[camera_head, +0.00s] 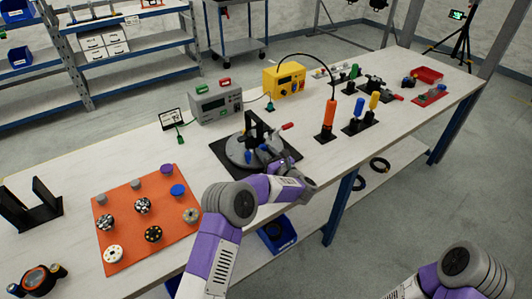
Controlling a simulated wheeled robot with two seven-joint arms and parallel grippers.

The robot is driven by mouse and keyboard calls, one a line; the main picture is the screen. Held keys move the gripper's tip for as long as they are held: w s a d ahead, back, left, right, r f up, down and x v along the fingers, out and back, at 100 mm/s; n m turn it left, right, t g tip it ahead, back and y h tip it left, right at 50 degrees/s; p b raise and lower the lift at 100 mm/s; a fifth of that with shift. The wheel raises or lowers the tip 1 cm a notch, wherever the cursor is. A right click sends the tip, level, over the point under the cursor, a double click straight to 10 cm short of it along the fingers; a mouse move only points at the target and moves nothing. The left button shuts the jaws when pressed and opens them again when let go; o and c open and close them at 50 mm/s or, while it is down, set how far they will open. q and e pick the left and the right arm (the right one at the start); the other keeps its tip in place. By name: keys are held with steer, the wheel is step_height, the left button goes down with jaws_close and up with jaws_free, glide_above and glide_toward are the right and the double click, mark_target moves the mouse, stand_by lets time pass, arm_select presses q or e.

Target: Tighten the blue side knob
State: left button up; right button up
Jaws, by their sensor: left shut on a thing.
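A grey round fixture (236,151) with black uprights and a red-handled lever stands on a black mat (221,147) in the middle of the bench. A small blue knob (249,155) shows low on its near side. My left gripper (266,158) reaches in from the near side and is shut at the blue side knob. My wrist and fingers partly hide the contact. My right arm shows at the bottom right; its gripper is out of view.
An orange board (123,208) with several round knobs lies to the left. A grey meter (216,104) and a yellow box (284,80) stand behind. An orange-handled tool (329,117) and blue and yellow-handled tools stand to the right. The bench between board and meter is mostly clear.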

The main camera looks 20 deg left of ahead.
arm_select(q)
steer(key=shift+m, duration=0.7)
steer(key=o, duration=1.1)
steer(key=shift+c, duration=0.2)
steer(key=p+v, duration=0.1)
steer(key=v, duration=0.6)
steer(key=shift+s+d, duration=0.2)
steer(key=shift+d, duration=0.05)
